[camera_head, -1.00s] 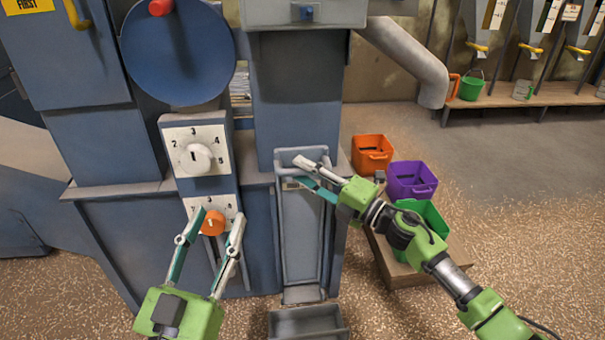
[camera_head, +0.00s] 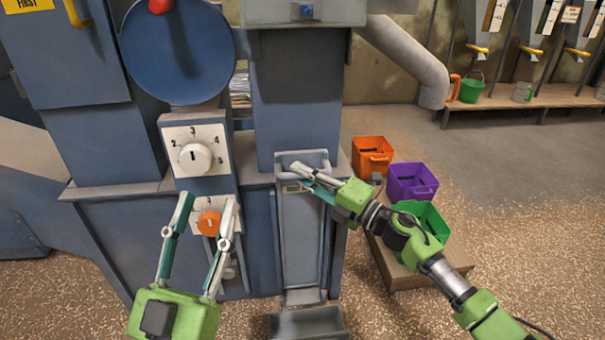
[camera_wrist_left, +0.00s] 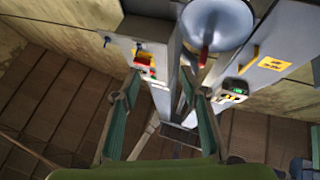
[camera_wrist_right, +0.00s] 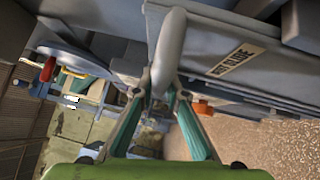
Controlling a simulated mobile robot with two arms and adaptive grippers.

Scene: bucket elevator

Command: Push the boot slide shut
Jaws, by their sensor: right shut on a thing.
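The boot slide (camera_head: 302,240) is a tall grey panel low on the front of the blue elevator housing, above a small grey tray. Its label plate shows beside the grey handle bar (camera_wrist_right: 168,50) in the right wrist view. My right gripper (camera_head: 296,172) reaches in from the right to the top of the slide. It is shut on the handle bar, and its fingertips meet at the bar in the right wrist view (camera_wrist_right: 160,88). My left gripper (camera_head: 209,199) is open and empty, its fingers on either side of the orange knob in the picture; contact cannot be told.
A white dial (camera_head: 195,157) is above the orange knob (camera_head: 209,223). The open tray (camera_head: 308,323) stands on the floor below the slide. Orange (camera_head: 372,156), purple (camera_head: 412,181) and green (camera_head: 422,220) bins stand on a low platform at right, behind my right arm.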

